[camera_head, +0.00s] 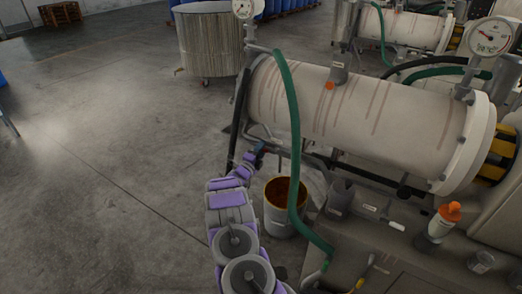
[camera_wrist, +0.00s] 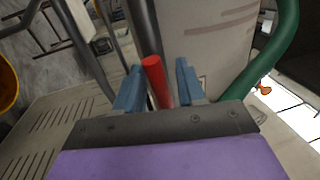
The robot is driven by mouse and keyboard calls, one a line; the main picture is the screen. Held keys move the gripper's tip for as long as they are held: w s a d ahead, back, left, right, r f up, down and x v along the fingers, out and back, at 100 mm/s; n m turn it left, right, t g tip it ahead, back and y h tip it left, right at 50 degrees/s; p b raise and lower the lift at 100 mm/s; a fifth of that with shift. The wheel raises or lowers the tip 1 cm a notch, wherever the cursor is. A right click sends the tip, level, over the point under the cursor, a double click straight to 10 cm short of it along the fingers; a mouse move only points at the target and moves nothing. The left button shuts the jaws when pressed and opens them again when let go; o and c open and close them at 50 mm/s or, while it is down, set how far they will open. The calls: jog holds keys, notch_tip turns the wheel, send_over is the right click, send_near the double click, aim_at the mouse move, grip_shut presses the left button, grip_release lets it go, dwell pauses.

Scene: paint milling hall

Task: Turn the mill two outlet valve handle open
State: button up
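A red valve handle (camera_wrist: 157,82) shows in the wrist view as a short rod between the blue fingertips of my gripper (camera_wrist: 158,88). The fingers stand apart on either side of it, the left one closer, with a gap at the right. I cannot tell whether either finger touches it. In the head view my gripper (camera_head: 257,153) is at the left end of the near white mill drum (camera_head: 350,108), beside the green hose (camera_head: 293,130). The handle is not clearly visible there. No mill number is readable.
A paint bucket (camera_head: 283,212) stands just right of my arm, under the drum. The green hose hangs in front of it. A bench (camera_head: 350,235) at right holds a bottle (camera_head: 440,228) and jars. A striped vat (camera_head: 210,45) stands behind.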

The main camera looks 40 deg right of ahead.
jog(key=shift+a, duration=0.1)
jog(key=shift+a, duration=0.3)
jog(key=p+v, duration=0.2)
jog(key=v, duration=1.4)
jog(key=shift+a+f, duration=0.25)
jog(key=shift+a, duration=0.05)
